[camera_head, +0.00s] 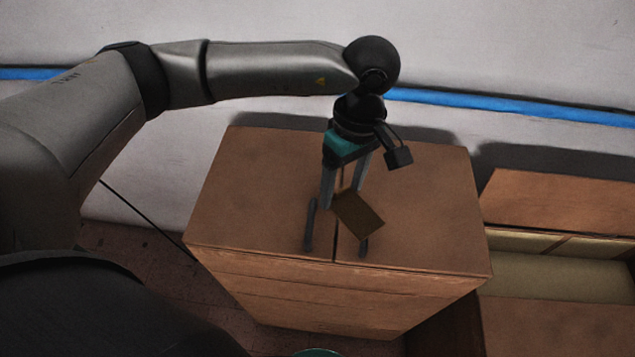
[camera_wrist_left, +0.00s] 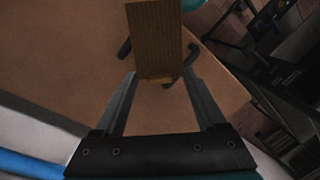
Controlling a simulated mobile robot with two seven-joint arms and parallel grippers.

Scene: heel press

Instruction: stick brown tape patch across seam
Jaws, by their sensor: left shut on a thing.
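My left gripper (camera_head: 342,198) is above the top of a brown cardboard box (camera_head: 240,200), pointing down. It is shut on a small brown tape patch (camera_head: 359,215), which sits turned at an angle over the seam (camera_head: 335,247). The seam is a dark line across the box top, partly hidden by the patch and fingers. In the left wrist view the patch (camera_wrist_left: 155,40) extends out beyond the fingertips (camera_wrist_left: 160,75). I cannot tell whether the patch touches the box. My right gripper is not in view.
Two dark narrow shapes (camera_head: 310,226) lie at the box top beside the fingers; I cannot tell what they are. An open cardboard box (camera_head: 555,205) stands at the right. A blue stripe (camera_head: 510,106) runs along the pale surface behind. Much of the box top is clear.

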